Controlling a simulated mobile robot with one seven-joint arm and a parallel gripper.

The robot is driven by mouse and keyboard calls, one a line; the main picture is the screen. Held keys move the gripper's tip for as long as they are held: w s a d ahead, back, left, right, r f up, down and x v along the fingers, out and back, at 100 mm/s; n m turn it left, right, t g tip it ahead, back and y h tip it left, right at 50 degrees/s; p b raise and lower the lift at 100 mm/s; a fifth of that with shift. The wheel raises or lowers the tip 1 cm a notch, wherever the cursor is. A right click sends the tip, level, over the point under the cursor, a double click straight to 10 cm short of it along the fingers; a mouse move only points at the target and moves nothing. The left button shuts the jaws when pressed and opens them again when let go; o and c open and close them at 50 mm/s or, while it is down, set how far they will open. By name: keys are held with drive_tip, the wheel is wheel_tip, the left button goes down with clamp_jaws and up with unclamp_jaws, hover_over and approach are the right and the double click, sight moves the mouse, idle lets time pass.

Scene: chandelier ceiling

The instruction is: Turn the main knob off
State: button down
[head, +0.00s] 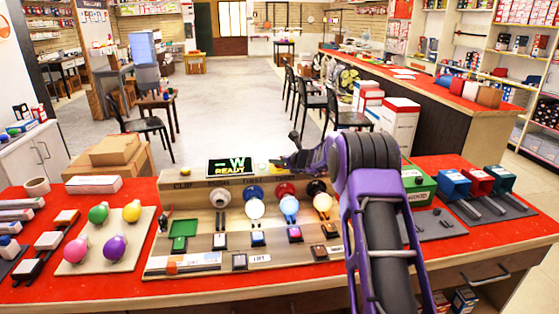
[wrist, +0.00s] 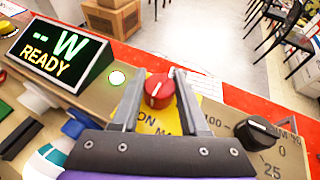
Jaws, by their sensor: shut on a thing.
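The main knob (wrist: 160,91) is red with a white pointer line and sits on a yellow plate (wrist: 151,119) partly lettered "ON" and "MA". In the wrist view the pointer line stands nearly upright, tilted slightly right at the top. My gripper (wrist: 158,84) has its two grey fingers on either side of the knob and is shut on it. In the head view my gripper (head: 287,161) is at the top edge of the wooden test panel (head: 160,262), right of the display; the knob is hidden there.
A black knob (wrist: 262,131) with a percent scale is right of the main knob. A small pale-green light (wrist: 117,78) is left of it. Loose bulbs fill a board (head: 85,258) at left.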

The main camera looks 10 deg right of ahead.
drive_tip(key=shift+r+p, duration=0.1)
drive_tip(key=shift+p, duration=0.2)
drive_tip(key=shift+d+r+n+g+y+p, duration=0.1)
drive_tip(key=shift+n+g+y+p, duration=0.35)
drive_tip(key=shift+p, duration=0.6)
drive_tip(key=shift+n+g+y+p, duration=0.25)
drive_tip(key=shift+n+y+p, duration=0.35)
drive_tip(key=shift+p, duration=0.25)
drive_tip(key=shift+f+n+g+y, duration=0.3)
drive_tip(key=shift+n+g+y, duration=0.3)
drive_tip(key=shift+n+y, duration=0.2)
drive_tip(key=shift+f+n+g+y, duration=0.1)
drive_tip(key=shift+n+g+y, duration=0.3)
drive_tip(key=shift+n, duration=0.15)
drive_tip(key=shift+b, duration=0.45)
drive_tip(key=shift+n+g+y+b, duration=0.3)
drive_tip(key=shift+n+g+y, duration=0.15)
drive_tip(key=shift+n+g, duration=0.15)
